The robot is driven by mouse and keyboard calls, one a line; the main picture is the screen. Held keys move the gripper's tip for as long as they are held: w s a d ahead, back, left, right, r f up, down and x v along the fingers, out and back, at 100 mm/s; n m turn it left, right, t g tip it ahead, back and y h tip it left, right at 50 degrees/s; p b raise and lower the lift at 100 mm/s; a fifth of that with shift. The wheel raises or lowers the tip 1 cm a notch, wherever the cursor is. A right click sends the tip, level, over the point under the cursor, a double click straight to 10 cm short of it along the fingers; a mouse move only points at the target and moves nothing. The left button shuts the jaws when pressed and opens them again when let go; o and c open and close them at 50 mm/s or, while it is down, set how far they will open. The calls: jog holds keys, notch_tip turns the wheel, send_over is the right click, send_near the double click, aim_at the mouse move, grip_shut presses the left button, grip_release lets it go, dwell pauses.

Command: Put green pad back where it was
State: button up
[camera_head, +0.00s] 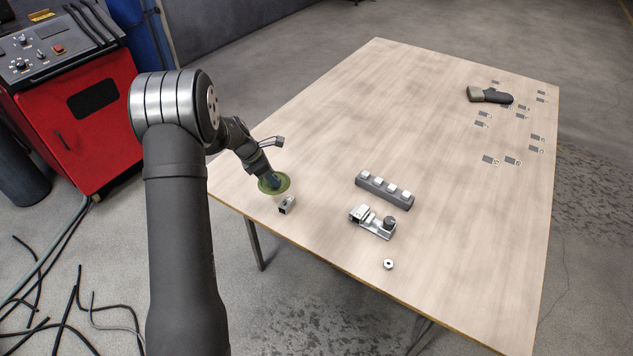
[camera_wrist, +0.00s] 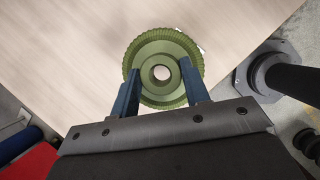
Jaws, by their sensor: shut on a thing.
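The green pad (camera_head: 282,183) is a round, ribbed disc with a hole in its middle, near the left corner of the table. My gripper (camera_head: 273,181) is at the pad, its dark blue fingers shut on it. In the wrist view the green pad (camera_wrist: 163,52) shows between the two fingers of my gripper (camera_wrist: 160,88), one on each side of its raised inner ring. The wood table lies behind the pad; I cannot tell whether the pad touches it.
A small metal block (camera_head: 287,205) stands just in front of the pad. A grey bar with several white blocks (camera_head: 384,190), a metal bracket fixture (camera_head: 372,221) and a nut (camera_head: 388,264) lie further right. A dark glove-like item (camera_head: 490,95) and small labels lie at the far right. The table's middle (camera_head: 370,120) is clear.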

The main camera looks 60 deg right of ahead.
jog(key=s+d+r+n+t, duration=0.1)
jog(key=s+d+n, duration=0.1)
jog(key=s+d, duration=0.6)
jog(key=s+d+r+n, duration=0.15)
jog(key=s+d, duration=0.35)
jog(key=s, duration=0.5)
jog(key=shift+h, duration=0.3)
jog(key=w+f, duration=0.2)
jog(key=w, duration=0.1)
jog(key=w+d+f, duration=0.1)
jog(key=w+f, duration=0.1)
jog(key=w, duration=0.2)
jog(key=w+d+f, duration=0.1)
jog(key=w+f, duration=0.1)
jog(key=w, duration=0.2)
jog(key=shift+f, duration=0.4)
jog(key=shift+w+f, duration=0.15)
jog(key=shift+f, duration=1.9)
jog(key=shift+f, duration=0.15)
jog(key=o, duration=0.9)
jog(key=shift+o, duration=0.2)
jog(key=v, duration=1.2)
